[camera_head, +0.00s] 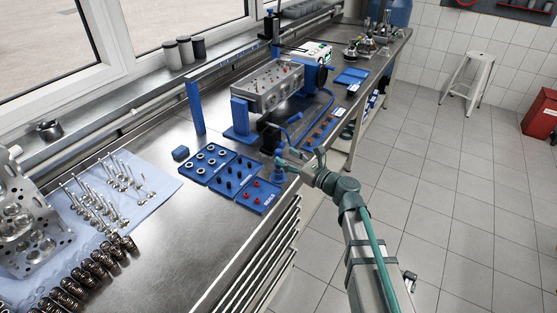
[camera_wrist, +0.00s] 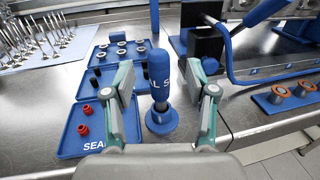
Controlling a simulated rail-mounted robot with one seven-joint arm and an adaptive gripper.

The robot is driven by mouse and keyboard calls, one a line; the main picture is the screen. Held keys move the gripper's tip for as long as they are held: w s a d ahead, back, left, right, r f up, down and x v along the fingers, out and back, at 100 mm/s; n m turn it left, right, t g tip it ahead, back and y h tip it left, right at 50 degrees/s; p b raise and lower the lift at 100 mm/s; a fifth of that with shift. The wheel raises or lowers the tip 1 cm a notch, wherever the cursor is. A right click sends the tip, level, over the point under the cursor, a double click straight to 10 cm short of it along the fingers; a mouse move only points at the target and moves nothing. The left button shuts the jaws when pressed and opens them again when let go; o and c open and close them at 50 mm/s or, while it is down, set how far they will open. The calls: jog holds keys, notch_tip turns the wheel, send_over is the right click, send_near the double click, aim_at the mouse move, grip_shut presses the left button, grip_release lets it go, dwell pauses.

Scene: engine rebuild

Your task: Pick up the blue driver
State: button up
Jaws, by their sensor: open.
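The blue driver (camera_wrist: 161,118) stands upright on the bench, with a thick blue handle, a narrow metal middle and a wide round blue foot. In the wrist view it stands between the two fingers of my gripper (camera_wrist: 161,78), which is open. A gap shows on both sides, wider on the right. In the head view the driver (camera_head: 279,177) is small and partly hidden by my gripper (camera_head: 284,161), near the bench's front edge.
Left of the driver are blue trays: one with red parts (camera_wrist: 66,146), others with black parts and metal rings. A blue-handled lever fixture (camera_wrist: 233,60) and a tray with copper-coloured rings (camera_wrist: 270,107) are on the right. An engine block (camera_head: 266,88) stands behind.

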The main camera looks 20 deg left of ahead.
aim_at(281, 155)
jog(key=p+x, duration=0.1)
jog(key=x, duration=0.3)
jog(key=shift+a+f+p, duration=0.1)
jog(key=shift+a+p, duration=0.2)
jog(key=shift+p, duration=0.05)
jog(key=shift+c, duration=0.4)
grip_shut()
